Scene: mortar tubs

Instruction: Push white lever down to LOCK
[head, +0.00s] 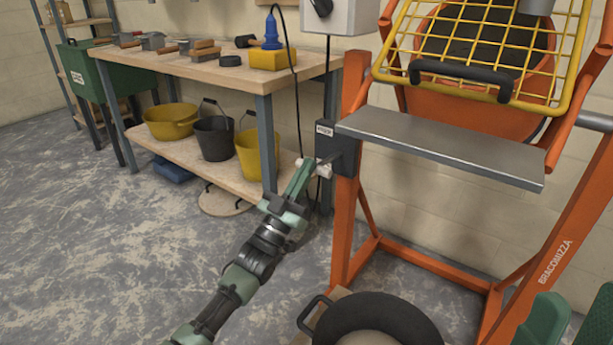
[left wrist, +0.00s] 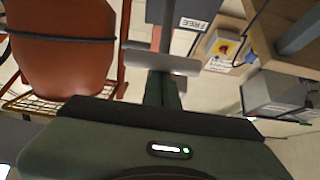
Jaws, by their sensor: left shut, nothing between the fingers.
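The white lever (head: 325,170) sticks out low from a dark latch box (head: 340,150) on the orange mixer stand. In the left wrist view the lever shows as a pale bar (left wrist: 184,65) crossing beyond the fingertips, with a plate reading FREE (left wrist: 190,23) near it. My left gripper (head: 306,166) is shut and empty, its tips at or very near the lever; I cannot tell whether they touch. The shut fingers also show in the left wrist view (left wrist: 162,88) and hide part of the lever.
The orange frame (head: 345,210) and a grey metal shelf (head: 440,145) are close right of the lever. A workbench (head: 225,75) with tools and buckets stands to the left. A black tub (head: 375,315) sits below. A black cable (head: 297,100) hangs near the gripper. Floor at left is clear.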

